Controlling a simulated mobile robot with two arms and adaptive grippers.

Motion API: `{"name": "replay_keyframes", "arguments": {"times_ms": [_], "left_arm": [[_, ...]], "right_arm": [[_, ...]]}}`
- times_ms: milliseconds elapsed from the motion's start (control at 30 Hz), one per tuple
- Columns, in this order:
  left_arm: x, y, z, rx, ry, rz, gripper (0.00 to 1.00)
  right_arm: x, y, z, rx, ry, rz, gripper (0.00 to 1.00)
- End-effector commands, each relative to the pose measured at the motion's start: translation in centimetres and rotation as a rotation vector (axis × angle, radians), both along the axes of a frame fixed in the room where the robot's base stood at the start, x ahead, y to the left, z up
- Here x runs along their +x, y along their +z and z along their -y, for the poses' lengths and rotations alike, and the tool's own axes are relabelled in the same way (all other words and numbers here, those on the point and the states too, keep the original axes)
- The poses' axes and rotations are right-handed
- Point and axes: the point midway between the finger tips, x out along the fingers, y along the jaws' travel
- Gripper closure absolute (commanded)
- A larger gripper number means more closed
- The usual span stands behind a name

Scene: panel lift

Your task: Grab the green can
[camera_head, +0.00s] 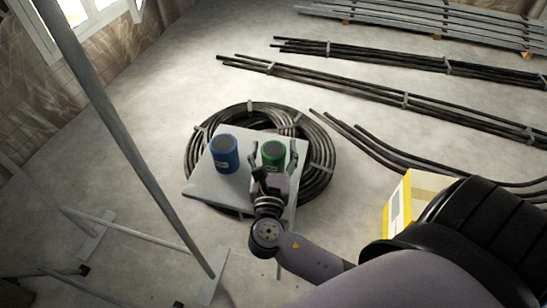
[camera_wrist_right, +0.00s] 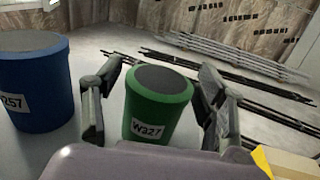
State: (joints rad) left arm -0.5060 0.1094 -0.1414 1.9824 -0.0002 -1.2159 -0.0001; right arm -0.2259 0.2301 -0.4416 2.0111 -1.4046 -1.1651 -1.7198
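The green can (camera_head: 273,152) stands upright on a light square board (camera_head: 205,183). In the right wrist view the fingers (camera_wrist_right: 160,88) look spread, with a gap visible on the left side of the can; contact on the right side is unclear. A blue can (camera_head: 224,154) stands to the left on the same board, and shows large in the right wrist view (camera_wrist_right: 36,80). My left gripper is not in view.
The board lies over a coil of black cable (camera_head: 318,150). A yellow and white box (camera_head: 397,206) stands at the right. Bundles of dark rods (camera_head: 400,98) lie on the floor behind. A grey metal pole (camera_head: 130,150) slants up at the left.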

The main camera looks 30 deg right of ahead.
Motion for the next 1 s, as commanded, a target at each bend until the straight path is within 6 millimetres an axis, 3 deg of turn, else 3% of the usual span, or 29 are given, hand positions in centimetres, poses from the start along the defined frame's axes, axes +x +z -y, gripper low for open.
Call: {"name": "replay_keyframes", "arguments": {"times_ms": [667,1000], "left_arm": [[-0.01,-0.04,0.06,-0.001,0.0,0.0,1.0],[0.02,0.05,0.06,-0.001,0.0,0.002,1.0]], "right_arm": [[-0.03,-0.02,-0.03,0.0,0.0,0.0,0.82],[-0.01,0.27,-0.02,0.0,0.0,0.001,0.83]]}}
